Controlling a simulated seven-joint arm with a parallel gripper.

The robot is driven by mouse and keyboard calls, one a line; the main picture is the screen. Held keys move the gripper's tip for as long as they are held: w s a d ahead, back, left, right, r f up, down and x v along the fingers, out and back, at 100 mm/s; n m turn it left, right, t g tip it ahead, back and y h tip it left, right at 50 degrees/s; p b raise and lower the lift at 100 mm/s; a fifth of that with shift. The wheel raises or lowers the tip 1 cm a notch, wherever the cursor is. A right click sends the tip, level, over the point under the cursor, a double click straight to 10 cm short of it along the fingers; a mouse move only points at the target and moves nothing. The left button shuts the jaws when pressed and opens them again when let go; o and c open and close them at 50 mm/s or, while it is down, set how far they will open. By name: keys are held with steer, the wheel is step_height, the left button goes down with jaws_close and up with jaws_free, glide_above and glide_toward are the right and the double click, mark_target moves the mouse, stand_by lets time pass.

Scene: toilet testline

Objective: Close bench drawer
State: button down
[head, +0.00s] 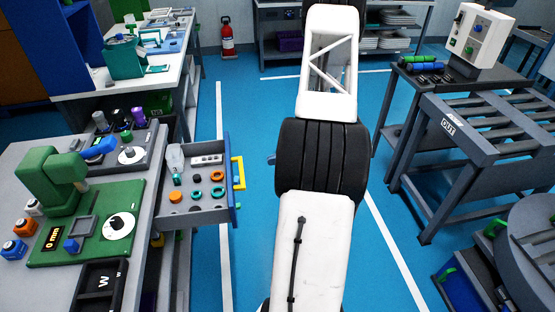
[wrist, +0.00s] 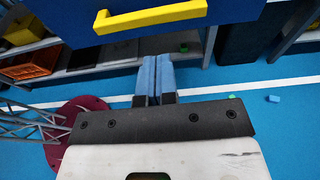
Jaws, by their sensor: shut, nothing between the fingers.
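The bench drawer (head: 203,213) is pulled out from the right side of the left workbench. It holds a clear bottle (head: 174,160), orange and dark rings, and a white block. Its yellow handle (head: 238,173) faces right, towards my arm. In the wrist view, the blue drawer front (wrist: 225,12) and yellow handle (wrist: 150,17) fill the top. My gripper (wrist: 153,62) has its blue fingers pressed together with nothing between them. The fingertips appear below the handle in that picture, apart from it. In the head view my gripper is mostly hidden behind my arm.
The workbench (head: 40,150) carries a green device (head: 85,225) with a dial. Grey roller stands (head: 480,130) stand at the right. Blue floor (head: 250,110) is open between bench and arm. Under the drawer, the wrist view shows a shelf with an orange crate (wrist: 30,64).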

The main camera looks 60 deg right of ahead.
steer(key=x, duration=1)
steer(key=shift+w+a, duration=0.1)
steer(key=shift+w, duration=0.1)
glide_above(184, 184)
steer(key=shift+w, duration=0.1)
stand_by(0.7)
steer(key=shift+w+a+r, duration=0.1)
stand_by(0.4)
steer(key=v, duration=1.5)
steer(key=shift+a, duration=0.1)
stand_by(0.4)
